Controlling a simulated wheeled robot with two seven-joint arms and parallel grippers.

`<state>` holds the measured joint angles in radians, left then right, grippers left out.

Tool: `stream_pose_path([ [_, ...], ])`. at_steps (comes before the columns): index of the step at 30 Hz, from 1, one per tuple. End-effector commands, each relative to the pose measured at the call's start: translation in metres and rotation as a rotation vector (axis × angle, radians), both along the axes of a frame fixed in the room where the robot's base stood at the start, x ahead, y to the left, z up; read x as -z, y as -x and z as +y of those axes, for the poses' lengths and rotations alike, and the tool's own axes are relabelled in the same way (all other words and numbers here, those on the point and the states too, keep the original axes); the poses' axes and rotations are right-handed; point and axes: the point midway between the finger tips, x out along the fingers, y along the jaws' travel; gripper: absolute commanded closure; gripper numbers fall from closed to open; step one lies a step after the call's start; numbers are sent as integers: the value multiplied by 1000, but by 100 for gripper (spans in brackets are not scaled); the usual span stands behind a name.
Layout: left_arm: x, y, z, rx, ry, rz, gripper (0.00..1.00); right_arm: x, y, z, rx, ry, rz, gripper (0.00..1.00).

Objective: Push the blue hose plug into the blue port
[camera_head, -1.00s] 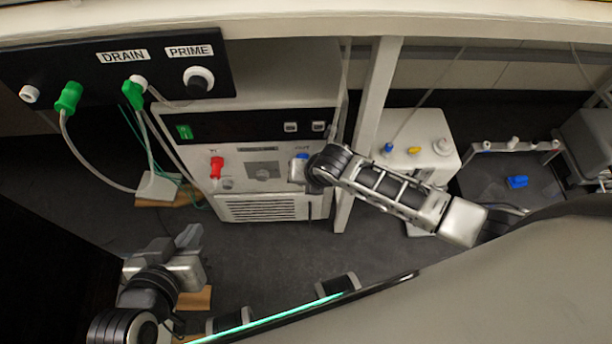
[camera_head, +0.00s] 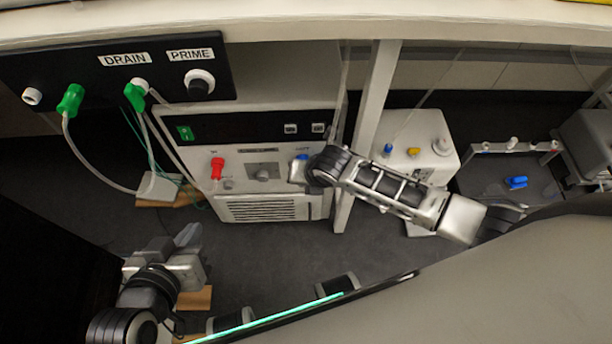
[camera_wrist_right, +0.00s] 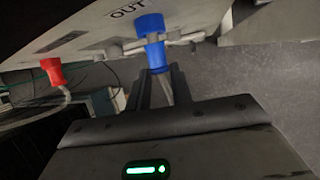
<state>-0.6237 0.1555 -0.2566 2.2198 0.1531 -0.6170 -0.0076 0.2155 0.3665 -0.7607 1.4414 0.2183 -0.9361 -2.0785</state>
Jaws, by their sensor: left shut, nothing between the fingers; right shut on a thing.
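The blue hose plug (camera_head: 302,157) is at the right side of the white machine's front panel, in my right gripper (camera_head: 299,168). In the right wrist view the blue plug (camera_wrist_right: 152,38) stands against the panel beside the OUT label, with its hose (camera_wrist_right: 165,88) running back between the fingers of my right gripper (camera_wrist_right: 157,82). The blue port is hidden behind the plug, and I cannot tell how deep the plug sits. My left gripper (camera_head: 190,242) is shut and empty, low at the left, well away from the machine.
A red plug (camera_head: 217,167) with a hose is on the same panel (camera_head: 262,185), left of the blue one. Green plugs (camera_head: 70,99) hang on the black DRAIN and PRIME panel. A white table leg (camera_head: 371,115) stands close to my right arm.

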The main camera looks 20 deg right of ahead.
Motion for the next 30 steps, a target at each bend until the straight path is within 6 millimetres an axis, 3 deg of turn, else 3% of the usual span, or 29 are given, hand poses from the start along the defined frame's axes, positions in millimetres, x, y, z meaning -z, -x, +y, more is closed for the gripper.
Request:
stream_pose_path([
  [23, 2, 0, 0, 0, -1, 2, 100, 0, -11, -3, 0, 1, -2, 100],
  [24, 2, 0, 0, 0, -1, 2, 100, 0, -11, -3, 0, 1, -2, 75],
  [26, 2, 0, 0, 0, -1, 2, 100, 0, -11, -3, 0, 1, -2, 58],
  [27, 2, 0, 0, 0, -1, 2, 100, 0, -11, -3, 0, 1, -2, 52],
  [30, 2, 0, 0, 0, -1, 2, 100, 0, -11, -3, 0, 0, -1, 52],
])
